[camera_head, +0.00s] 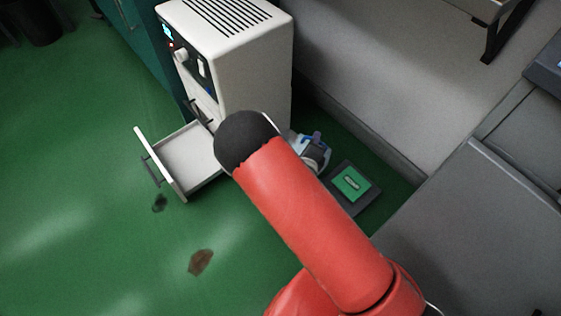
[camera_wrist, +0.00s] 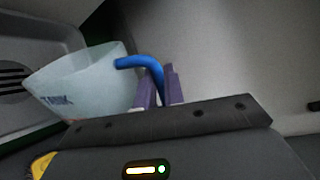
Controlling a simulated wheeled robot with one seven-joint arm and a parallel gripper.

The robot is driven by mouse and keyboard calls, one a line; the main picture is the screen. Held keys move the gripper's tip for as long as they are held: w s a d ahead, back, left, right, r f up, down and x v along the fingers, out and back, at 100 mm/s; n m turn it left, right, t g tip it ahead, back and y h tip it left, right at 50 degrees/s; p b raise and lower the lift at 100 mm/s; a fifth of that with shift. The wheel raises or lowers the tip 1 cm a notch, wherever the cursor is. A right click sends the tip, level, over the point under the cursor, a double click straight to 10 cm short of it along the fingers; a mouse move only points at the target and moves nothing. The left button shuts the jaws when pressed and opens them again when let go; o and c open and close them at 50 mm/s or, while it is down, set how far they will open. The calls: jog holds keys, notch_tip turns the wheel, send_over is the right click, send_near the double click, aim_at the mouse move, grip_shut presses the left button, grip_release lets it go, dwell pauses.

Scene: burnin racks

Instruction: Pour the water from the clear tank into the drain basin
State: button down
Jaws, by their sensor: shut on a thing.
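The clear tank (camera_wrist: 85,85), a pale translucent vessel marked TANK, is in the left half of the wrist view. My gripper (camera_wrist: 159,82) has its two purple fingers shut on the tank's blue handle (camera_wrist: 142,62). In the head view a small pale and blue part of the tank (camera_head: 297,144) shows beside my red arm, which hides the rest. I cannot make out the water in it. A dark-rimmed square tray with a green middle (camera_head: 341,196), which looks like the drain basin, lies on the floor just right of the tank.
A white cabinet (camera_head: 255,70) with a slotted top stands left of the tank. Its low drawer (camera_head: 190,160) is pulled out. A grey wall (camera_head: 375,90) runs behind, and a grey unit (camera_head: 470,230) stands at right. Green floor (camera_head: 80,200) is open at left, with dark stains.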

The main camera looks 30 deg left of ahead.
jog(key=w+d+f+m+y+b, duration=0.1)
jog(key=d+f+m+b, duration=0.3)
jog(key=d+m+b, duration=0.1)
jog(key=d+f+m+t+y+b, duration=0.1)
jog(key=d+f+m+b, duration=0.3)
jog(key=d+m, duration=0.4)
jog(key=shift+w+d+f+y+b, duration=0.25)
jog(key=shift+w+d+y+b, duration=0.15)
jog(key=shift+d+b, duration=0.15)
dwell(0.5)
